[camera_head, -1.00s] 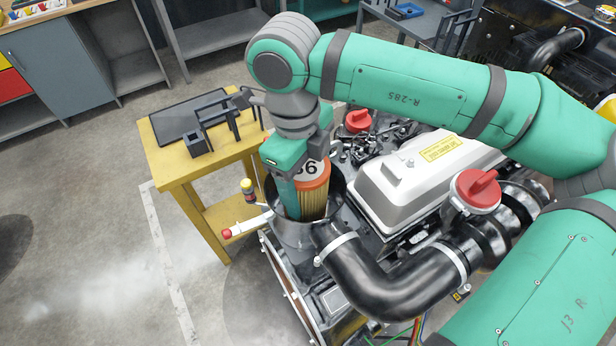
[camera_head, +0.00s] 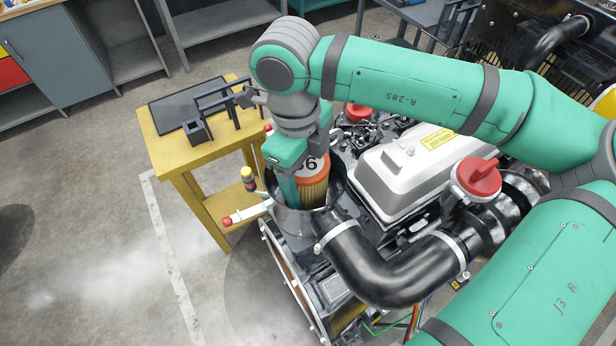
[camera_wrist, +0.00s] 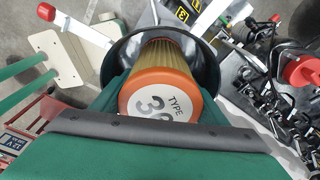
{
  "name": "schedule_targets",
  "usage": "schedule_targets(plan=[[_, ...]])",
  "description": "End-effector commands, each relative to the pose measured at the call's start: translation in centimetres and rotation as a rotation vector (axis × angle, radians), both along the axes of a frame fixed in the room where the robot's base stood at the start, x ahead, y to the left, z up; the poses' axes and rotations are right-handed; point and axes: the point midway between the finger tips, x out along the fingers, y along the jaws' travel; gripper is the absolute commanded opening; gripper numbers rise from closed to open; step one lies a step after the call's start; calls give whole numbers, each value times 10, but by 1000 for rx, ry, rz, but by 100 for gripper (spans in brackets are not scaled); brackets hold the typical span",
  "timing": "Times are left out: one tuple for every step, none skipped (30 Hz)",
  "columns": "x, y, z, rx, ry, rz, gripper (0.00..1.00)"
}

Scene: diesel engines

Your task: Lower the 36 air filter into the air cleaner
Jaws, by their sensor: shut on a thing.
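The 36 air filter (camera_head: 315,184) is a tan pleated cylinder with an orange rim and a white top marked 36. My gripper (camera_head: 290,180) is shut on it from above. The filter's lower part is inside the open black mouth of the air cleaner (camera_head: 336,186), and its top end stands above the rim. In the wrist view, the filter (camera_wrist: 162,92) reaches down into the air cleaner (camera_wrist: 205,55), with dark space around it. The filter's bottom end and its contact with the housing are hidden.
A black intake hose (camera_head: 375,270) curves from the air cleaner. A yellow table (camera_head: 190,155) with a dark rack stands behind. A red cap (camera_head: 476,177) sits right.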

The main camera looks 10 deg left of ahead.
Motion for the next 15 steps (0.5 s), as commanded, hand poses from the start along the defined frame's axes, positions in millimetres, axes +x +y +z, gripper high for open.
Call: schedule_targets(plan=[[0, -1, 0, 0, -1, 0, 39], [0, -1, 0, 0, -1, 0, 39], [0, -1, -1, 0, -1, 0, 39], [0, -1, -1, 0, -1, 0, 39], [-1, -2, -1, 0, -1, 0, 39], [-1, -2, -1, 0, -1, 0, 39], [-1, -2, -1, 0, -1, 0, 39], [-1, -2, -1, 0, -1, 0, 39], [-1, -2, -1, 0, -1, 0, 39], [-1, -2, -1, 0, -1, 0, 39], [-1, -2, -1, 0, -1, 0, 39], [-1, -2, -1, 0, 0, 0, 72], [-1, -2, -1, 0, 0, 0, 79], [-1, -2, -1, 0, 0, 0, 86], [-1, -2, -1, 0, 0, 0, 89]])
